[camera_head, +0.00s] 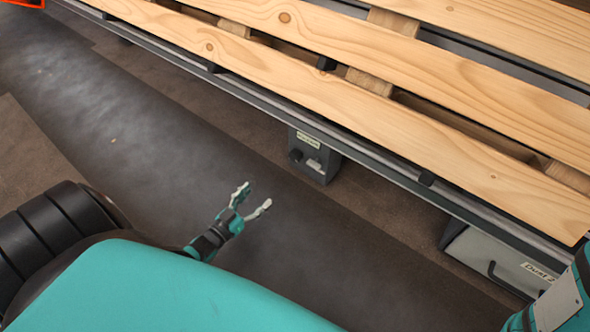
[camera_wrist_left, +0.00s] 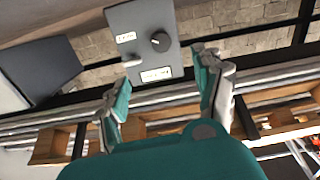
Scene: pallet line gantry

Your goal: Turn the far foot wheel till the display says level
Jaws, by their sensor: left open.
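A grey box (camera_head: 315,157) with a dark round knob (camera_head: 296,155) and small pale labels hangs under the side rail of the pallet line. In the left wrist view the box (camera_wrist_left: 146,22) shows its black knob (camera_wrist_left: 160,42), a small lever and two labels, too small to read. My left gripper (camera_head: 254,198) is open and empty, to the lower left of the box and apart from it. In the wrist view its fingers (camera_wrist_left: 162,76) point toward the box. I cannot make out a foot wheel or a level display for certain. My right gripper is out of view.
Wooden pallets (camera_head: 350,90) lie on the line above the dark rail (camera_head: 380,172). A pale box (camera_head: 500,262) labelled like "Dust 2", with a dark handle, sits under the rail at lower right. The floor (camera_head: 130,120) between me and the line is clear.

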